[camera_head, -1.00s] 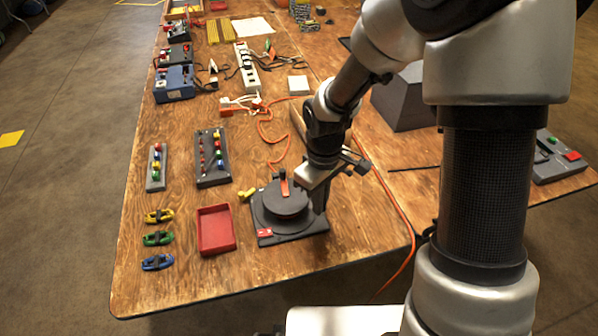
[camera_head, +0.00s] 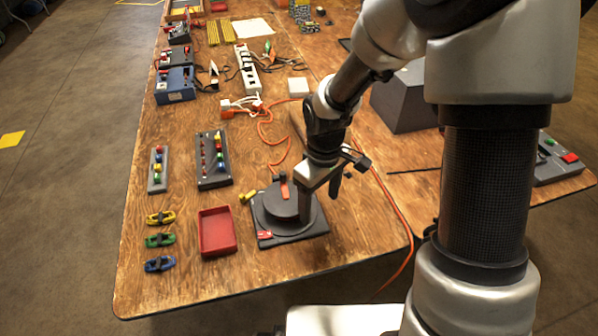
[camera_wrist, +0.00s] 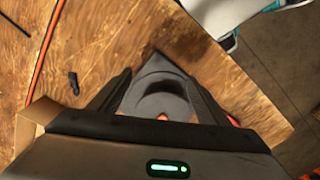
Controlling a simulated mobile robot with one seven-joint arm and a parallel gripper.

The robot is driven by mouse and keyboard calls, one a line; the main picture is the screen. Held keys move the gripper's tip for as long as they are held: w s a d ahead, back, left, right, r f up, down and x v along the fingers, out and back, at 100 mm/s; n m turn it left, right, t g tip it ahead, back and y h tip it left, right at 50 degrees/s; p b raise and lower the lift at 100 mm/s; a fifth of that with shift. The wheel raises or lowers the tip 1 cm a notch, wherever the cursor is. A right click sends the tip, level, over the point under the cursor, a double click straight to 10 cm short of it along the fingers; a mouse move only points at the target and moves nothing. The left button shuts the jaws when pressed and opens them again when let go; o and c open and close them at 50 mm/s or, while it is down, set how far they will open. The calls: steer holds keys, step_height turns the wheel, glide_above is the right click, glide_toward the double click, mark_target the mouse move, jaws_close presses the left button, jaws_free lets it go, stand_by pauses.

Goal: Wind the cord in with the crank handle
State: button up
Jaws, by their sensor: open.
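The cord reel (camera_head: 284,204), a dark round drum on a dark square base, sits near the table's front edge. An orange upright piece (camera_head: 284,186) stands at its back, and a yellow piece (camera_head: 248,195) is at its left side. My gripper (camera_head: 320,197) is open and empty at the reel's right side, its fingers pointing down. In the wrist view, the reel (camera_wrist: 158,100) shows between and beyond the open fingers, partly hidden by my gripper (camera_wrist: 158,76). The orange cord (camera_head: 400,215) runs along the table at the right. I cannot make out the crank handle for certain.
A red tray (camera_head: 217,231) stands left of the reel, with several coloured clips (camera_head: 160,240) beyond it. A small black peg (camera_wrist: 73,82) is on the wood beside the gripper. A dark grey block (camera_head: 402,100) stands behind at right.

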step_height(320, 180, up, 6)
steer(key=p, duration=0.4)
steer(key=shift+r+p, duration=0.15)
steer(key=shift+p, duration=0.15)
stand_by(0.3)
